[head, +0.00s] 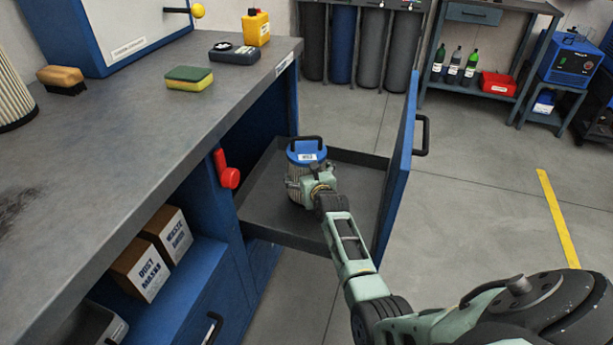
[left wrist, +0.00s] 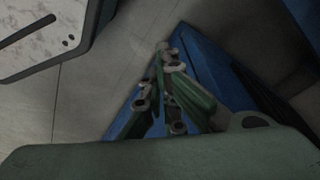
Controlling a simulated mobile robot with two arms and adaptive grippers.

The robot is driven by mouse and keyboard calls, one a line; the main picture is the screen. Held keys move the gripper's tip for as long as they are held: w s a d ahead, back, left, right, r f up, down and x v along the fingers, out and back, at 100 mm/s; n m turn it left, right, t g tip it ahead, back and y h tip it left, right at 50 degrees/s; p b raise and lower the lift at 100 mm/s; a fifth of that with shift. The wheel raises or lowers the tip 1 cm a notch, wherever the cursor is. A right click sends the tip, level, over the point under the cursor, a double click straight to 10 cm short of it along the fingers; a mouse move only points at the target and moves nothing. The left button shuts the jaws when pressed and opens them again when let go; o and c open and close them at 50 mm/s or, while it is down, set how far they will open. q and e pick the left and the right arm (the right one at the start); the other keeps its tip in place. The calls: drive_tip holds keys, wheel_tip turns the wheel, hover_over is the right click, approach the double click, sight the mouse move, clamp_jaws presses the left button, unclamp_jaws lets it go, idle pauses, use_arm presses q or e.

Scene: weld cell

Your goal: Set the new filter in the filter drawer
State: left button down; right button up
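The filter, a pleated cylinder with a blue cap (head: 306,152), a white label and a black handle, is upright inside the open filter drawer (head: 352,178). My right gripper (head: 306,184) is shut around the filter's body from the near right side. The gripper hides part of the body, and I cannot tell whether its base touches the drawer floor. The drawer is pulled out of the blue bench, and its blue front (head: 399,165) stands at the right. My left gripper (left wrist: 166,58) shows only in the left wrist view, empty, its fingertips together, above the floor beside something blue.
Another pleated cylinder (head: 12,95) stands at the bench top's left edge. A brush (head: 62,80), a sponge (head: 189,78), a dark device (head: 234,53) and a yellow bottle (head: 256,28) are on the bench. A red latch (head: 228,172) sticks out beside the drawer. Floor to the right is clear.

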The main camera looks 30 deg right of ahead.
sight(306, 168)
use_arm(q)
drive_tip(key=shift+r, duration=0.1)
use_arm(e)
drive_tip(key=shift+r, duration=0.2)
use_arm(q)
drive_tip(key=shift+w+r, duration=0.1)
use_arm(e)
drive_tip(key=o, duration=1.7)
drive_tip(key=shift+f, duration=0.15)
drive_tip(key=shift+o, duration=0.2)
drive_tip(key=shift+s, duration=0.2)
use_arm(q)
drive_tip(key=s+a+f+p, duration=0.1)
drive_tip(key=s+f+p, duration=0.2)
drive_tip(key=s+f, duration=0.5)
drive_tip(key=shift+s+a+f+g+p, duration=0.15)
drive_tip(key=shift+s+f+g+p, duration=0.25)
drive_tip(key=shift+f, duration=0.5)
use_arm(e)
drive_tip(key=v, duration=1.1)
drive_tip(key=shift+s, duration=0.35)
drive_tip(key=shift+a, duration=0.15)
